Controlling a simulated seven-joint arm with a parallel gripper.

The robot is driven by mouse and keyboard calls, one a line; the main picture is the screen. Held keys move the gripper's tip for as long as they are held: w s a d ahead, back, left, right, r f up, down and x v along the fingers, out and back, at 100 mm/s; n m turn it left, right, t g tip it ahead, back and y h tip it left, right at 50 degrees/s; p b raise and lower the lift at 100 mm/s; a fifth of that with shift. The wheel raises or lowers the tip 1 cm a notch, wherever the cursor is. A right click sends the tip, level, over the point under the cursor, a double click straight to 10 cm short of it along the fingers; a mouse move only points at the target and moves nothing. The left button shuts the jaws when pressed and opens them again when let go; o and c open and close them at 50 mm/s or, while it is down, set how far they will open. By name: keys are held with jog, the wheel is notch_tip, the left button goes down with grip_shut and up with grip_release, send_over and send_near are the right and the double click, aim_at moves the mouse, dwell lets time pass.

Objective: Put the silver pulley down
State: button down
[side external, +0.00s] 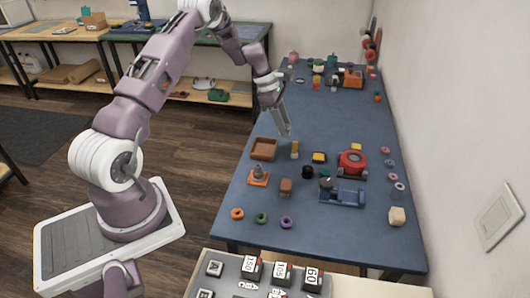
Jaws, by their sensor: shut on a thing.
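My gripper (286,132) points down above the middle of the blue table, behind the yellow upright piece (294,149). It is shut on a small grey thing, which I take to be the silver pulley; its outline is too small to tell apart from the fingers. An orange base with a grey post (258,175) stands at the left edge of the table. A blue fixture with a dark round part (342,192) stands to the right of the middle.
A brown open tray (263,149) lies near the left edge, left of the gripper. A red round device (352,162), a black cylinder (307,172) and a brown block (286,187) stand nearby. Colored rings (262,218) lie in front. The blue tabletop (320,115) behind is largely clear.

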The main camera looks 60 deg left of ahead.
jog(key=s+a, duration=0.4)
jog(key=a, duration=0.2)
jog(key=shift+n, duration=0.4)
notch_tip(320, 180, down, 10)
jog(key=shift+a+f, duration=0.1)
jog(key=c, duration=1)
grip_release()
